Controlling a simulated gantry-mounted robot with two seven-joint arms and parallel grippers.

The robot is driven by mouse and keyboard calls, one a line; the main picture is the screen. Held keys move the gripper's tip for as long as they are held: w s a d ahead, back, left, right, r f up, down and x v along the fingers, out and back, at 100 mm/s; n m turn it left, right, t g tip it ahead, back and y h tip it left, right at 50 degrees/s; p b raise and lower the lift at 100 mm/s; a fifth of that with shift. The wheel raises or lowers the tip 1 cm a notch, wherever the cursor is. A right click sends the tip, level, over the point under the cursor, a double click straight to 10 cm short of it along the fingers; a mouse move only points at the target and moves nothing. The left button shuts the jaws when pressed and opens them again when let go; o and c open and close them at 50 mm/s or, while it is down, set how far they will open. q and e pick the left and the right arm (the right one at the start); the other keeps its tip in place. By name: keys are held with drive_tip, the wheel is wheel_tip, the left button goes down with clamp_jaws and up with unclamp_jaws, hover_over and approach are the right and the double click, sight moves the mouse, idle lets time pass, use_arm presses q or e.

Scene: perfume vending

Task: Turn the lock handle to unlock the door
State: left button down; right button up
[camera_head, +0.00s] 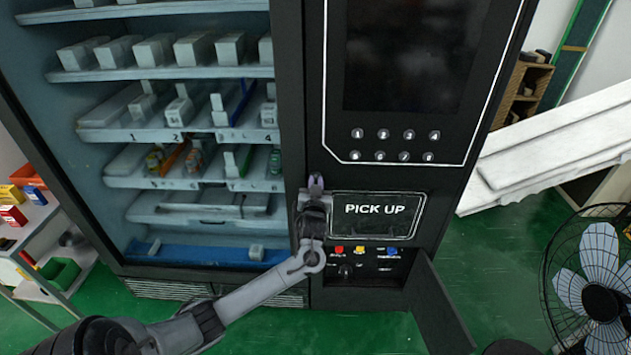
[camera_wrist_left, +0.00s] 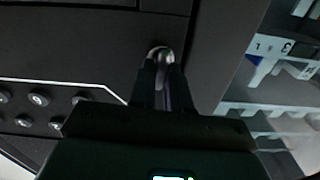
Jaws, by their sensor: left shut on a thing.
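The lock handle (camera_head: 316,181) is a small metal piece on the black front of the vending machine, left of the PICK UP panel. It also shows in the left wrist view (camera_wrist_left: 160,53), between my fingertips. My left gripper (camera_head: 315,196) reaches up to it from below and is shut on it; the fingers partly hide it, so its exact turn angle cannot be told. The machine's door (camera_head: 288,120) with its glass stands flush with the body, with no visible gap. My right gripper is not in view.
Numbered buttons (camera_head: 382,134) and a dark screen (camera_head: 410,50) are above the PICK UP panel (camera_head: 376,215). A small lower flap (camera_head: 437,305) stands open at the right. A fan (camera_head: 597,290) stands right, a shelf with boxes (camera_head: 40,225) left. The green floor in front is mostly clear.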

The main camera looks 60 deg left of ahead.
use_arm(q)
drive_tip(key=shift+w+d+f+m+p, duration=0.1)
drive_tip(key=shift+f+m+p, duration=0.05)
drive_tip(key=shift+m+p, duration=3.85)
drive_tip(key=shift+w+d+f+m+p, duration=0.1)
drive_tip(key=shift+m+p, duration=3.3)
drive_tip(key=shift+m, duration=1.1)
drive_tip(key=c, duration=1.1)
unclamp_jaws()
drive_tip(key=shift+c, duration=0.2)
